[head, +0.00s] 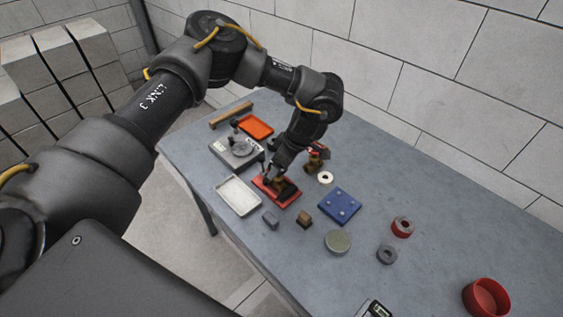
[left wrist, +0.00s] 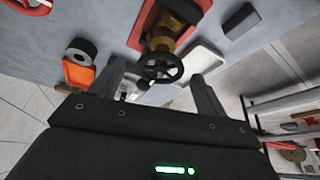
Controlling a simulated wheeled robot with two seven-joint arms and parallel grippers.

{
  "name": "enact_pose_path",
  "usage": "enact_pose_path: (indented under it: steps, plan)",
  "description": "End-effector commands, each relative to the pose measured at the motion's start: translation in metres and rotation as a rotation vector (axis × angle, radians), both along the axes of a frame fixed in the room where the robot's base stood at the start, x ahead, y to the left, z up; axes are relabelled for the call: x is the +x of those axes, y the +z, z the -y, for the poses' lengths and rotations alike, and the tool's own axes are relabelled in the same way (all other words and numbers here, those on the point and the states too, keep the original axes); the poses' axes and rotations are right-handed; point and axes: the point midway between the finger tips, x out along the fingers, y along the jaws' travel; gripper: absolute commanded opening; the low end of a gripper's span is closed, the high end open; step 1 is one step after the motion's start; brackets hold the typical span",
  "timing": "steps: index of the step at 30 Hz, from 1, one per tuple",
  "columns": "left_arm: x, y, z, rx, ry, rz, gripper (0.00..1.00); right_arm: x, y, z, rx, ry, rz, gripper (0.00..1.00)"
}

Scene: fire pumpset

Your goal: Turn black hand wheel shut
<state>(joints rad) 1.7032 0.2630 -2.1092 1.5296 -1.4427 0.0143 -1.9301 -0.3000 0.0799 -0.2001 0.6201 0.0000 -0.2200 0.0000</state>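The black hand wheel (left wrist: 161,67) sits on a brass valve (left wrist: 163,38) in the left wrist view. The valve stands on a red base plate (left wrist: 139,28), also seen on the table in the head view (head: 289,199). My left gripper (left wrist: 160,88) is open, with one finger on each side of the wheel and visible gaps between. Whether either finger touches the rim cannot be told. In the head view my left gripper (head: 273,172) is over the red plate and hides most of the valve and wheel. My right gripper is not in view.
A white tray (head: 238,196), a grey instrument (head: 236,153) and an orange tray (head: 257,128) stand close by. A blue plate (head: 339,206), small blocks, rings and a red cup (head: 486,297) lie to the right. A block wall stands behind the table (head: 440,240).

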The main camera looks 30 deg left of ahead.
Motion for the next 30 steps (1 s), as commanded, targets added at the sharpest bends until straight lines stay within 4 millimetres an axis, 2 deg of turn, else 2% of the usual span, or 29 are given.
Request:
enact_pose_path:
  steps: [8, 21, 25, 30]
  plan:
    - [0.001, 0.008, 0.004, 0.000, -0.002, 0.002, 0.75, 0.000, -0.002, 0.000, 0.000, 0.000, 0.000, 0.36]
    - [0.000, 0.081, 0.034, 0.001, -0.002, 0.004, 0.75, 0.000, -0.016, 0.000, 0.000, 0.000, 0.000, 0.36]
    - [-0.001, 0.094, 0.039, 0.001, -0.001, 0.002, 0.75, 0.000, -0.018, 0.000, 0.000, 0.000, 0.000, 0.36]
    - [-0.001, 0.100, 0.041, 0.000, 0.000, -0.001, 0.75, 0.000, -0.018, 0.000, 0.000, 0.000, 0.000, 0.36]
